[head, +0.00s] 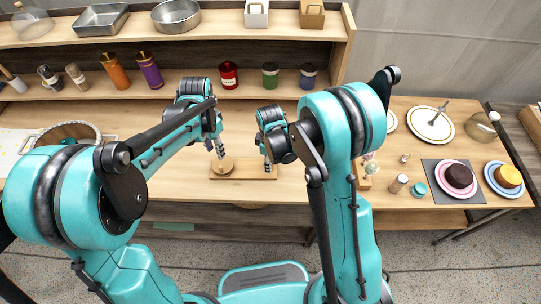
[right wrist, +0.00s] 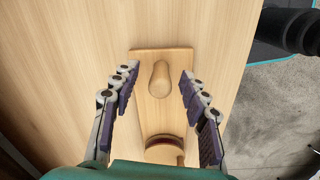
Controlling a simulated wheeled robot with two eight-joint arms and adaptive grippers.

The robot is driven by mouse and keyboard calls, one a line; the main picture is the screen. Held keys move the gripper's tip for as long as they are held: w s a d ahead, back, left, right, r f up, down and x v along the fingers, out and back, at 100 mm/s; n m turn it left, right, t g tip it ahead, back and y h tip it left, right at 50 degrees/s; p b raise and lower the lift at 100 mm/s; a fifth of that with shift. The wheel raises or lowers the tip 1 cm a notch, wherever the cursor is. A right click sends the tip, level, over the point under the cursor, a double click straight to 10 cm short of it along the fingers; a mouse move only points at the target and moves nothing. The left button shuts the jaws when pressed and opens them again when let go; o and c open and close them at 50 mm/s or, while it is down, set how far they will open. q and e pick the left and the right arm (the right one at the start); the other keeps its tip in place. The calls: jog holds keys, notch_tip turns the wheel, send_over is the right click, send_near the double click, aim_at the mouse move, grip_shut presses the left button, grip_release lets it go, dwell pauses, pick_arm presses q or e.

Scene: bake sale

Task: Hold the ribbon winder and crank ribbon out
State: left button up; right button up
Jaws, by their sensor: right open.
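The ribbon winder is a pale wooden base board (head: 250,169) on the table with a round wooden spool top (head: 222,166) at its left end. In the right wrist view the board (right wrist: 142,55) carries an upright wooden peg (right wrist: 160,78) and a round reddish-banded spool (right wrist: 162,146). My right gripper (right wrist: 159,74) is open, its fingers on either side of the peg with gaps to both. In the head view it (head: 268,160) is over the board's right end. My left gripper (head: 219,151) points down just above the spool; whether its fingers are closed cannot be made out.
A shelf (head: 200,105) behind holds several jars and canisters. To the right lie a white plate (head: 420,132), cakes on plates (head: 459,177), a dark mat (head: 431,168) and small jars (head: 398,184). A round basket (head: 65,135) stands at left. Bare table surrounds the winder.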

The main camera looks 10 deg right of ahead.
jog(key=shift+f, duration=0.25)
jog(key=shift+c, duration=0.3)
grip_shut()
jog(key=shift+s+f, duration=0.1)
dwell(1.8)
